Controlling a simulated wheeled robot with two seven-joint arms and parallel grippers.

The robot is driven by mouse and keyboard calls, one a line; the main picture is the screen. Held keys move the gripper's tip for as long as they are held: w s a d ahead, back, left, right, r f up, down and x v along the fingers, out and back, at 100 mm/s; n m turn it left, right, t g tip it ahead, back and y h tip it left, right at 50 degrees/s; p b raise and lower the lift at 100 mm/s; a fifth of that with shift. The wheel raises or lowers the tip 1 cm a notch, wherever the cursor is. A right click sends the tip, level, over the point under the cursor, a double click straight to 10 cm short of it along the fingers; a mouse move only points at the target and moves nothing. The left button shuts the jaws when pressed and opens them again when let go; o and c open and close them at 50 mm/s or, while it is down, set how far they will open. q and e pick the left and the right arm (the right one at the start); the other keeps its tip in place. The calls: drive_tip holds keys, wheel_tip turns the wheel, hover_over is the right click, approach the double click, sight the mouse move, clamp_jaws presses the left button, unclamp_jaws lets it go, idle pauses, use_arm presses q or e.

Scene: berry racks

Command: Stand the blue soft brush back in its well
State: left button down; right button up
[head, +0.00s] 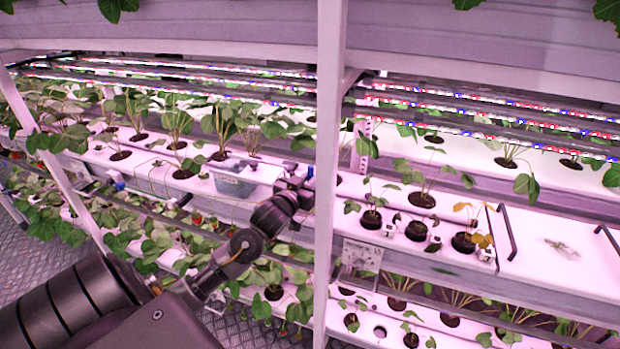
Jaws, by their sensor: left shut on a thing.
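My left arm reaches in from the lower left, and my left gripper (301,187) is at the upper shelf, just left of the white upright post. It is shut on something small. A bit of blue (310,173) shows at its fingertips, which may be the blue soft brush. Most of the held thing is hidden by the gripper, so its tilt cannot be told. I cannot pick out the brush's well. My right gripper is not in view.
The white post (328,190) stands close right of my left gripper. A clear bluish tub (236,184) sits on the shelf to its left. Potted plants fill the racks. A white panel with dark handles (555,270) lies at the right. Light bars (480,125) hang above.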

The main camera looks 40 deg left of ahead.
use_arm(q)
drive_tip(key=shift+f+b, duration=0.95)
drive_tip(key=shift+f, duration=0.7)
drive_tip(key=c, duration=0.9)
unclamp_jaws()
drive_tip(key=shift+r, duration=0.15)
wheel_tip(320, 180, up, 6)
drive_tip(key=p, duration=0.6)
drive_tip(key=shift+p, duration=0.35)
